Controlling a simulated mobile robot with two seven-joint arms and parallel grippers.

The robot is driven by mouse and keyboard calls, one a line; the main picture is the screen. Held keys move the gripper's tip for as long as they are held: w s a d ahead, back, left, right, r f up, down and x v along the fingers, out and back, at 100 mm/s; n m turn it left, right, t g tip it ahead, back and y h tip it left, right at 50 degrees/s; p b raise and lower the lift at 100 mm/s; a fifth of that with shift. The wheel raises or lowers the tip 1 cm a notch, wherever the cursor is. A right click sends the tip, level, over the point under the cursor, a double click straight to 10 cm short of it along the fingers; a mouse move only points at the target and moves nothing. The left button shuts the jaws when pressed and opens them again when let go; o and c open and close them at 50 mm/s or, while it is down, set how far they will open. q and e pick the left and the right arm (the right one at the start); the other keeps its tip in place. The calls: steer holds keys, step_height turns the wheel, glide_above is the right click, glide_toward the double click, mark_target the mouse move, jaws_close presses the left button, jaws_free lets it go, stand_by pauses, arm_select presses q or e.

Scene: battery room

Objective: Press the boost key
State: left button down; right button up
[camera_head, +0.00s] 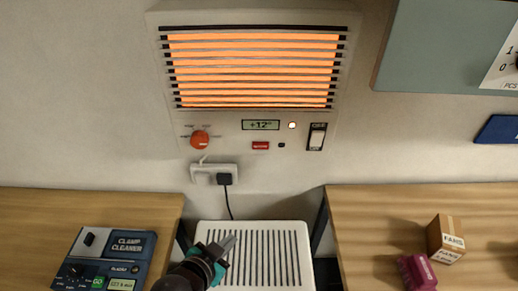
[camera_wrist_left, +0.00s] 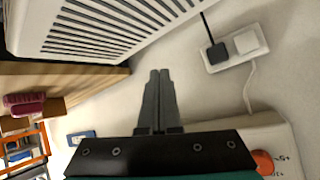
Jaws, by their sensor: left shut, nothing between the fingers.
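The wall heater (camera_head: 157,60) has glowing orange slats above a control panel. On the panel a small red key (camera_head: 260,145) with pale lettering, too small to read surely, sits below the display (camera_head: 261,125), which reads +12°. My left gripper (camera_head: 229,241) is shut and empty, below the panel and in front of the white slatted unit, clearly apart from the red key. In the left wrist view its closed fingers (camera_wrist_left: 160,76) point past the slatted unit (camera_wrist_left: 60,12). The heater's red knob (camera_wrist_left: 264,161) shows at the lower right there; the red key is not visible. My right gripper is not in view.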

mark_target(261, 146)
arm_select(q)
steer(key=w+d+r+m+t+h+p, duration=0.1)
steer(key=d+r+m+t+h, duration=0.1)
steer(key=r, duration=0.5)
steer(key=w+d+r+m+t+h+p, duration=0.1)
steer(key=w+d+r+m+h, duration=0.1)
steer(key=d+r+m+h, duration=0.2)
steer(key=shift+w+d+r+m+t+h, duration=0.2)
steer(key=shift+r+m+t+h, duration=0.2)
steer(key=shift+r+m+h, duration=1.3)
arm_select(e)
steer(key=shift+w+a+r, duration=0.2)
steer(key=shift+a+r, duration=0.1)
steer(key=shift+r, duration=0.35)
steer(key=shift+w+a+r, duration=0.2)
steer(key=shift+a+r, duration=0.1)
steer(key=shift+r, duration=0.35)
arm_select(q)
steer(key=shift+r+n, duration=0.3)
steer(key=shift+r, duration=0.15)
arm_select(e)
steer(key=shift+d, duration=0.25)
arm_select(q)
steer(key=w+b, duration=0.4)
steer(key=w, duration=0.4)
steer(key=shift+w+b, duration=0.3)
steer(key=shift+w, duration=0.1)
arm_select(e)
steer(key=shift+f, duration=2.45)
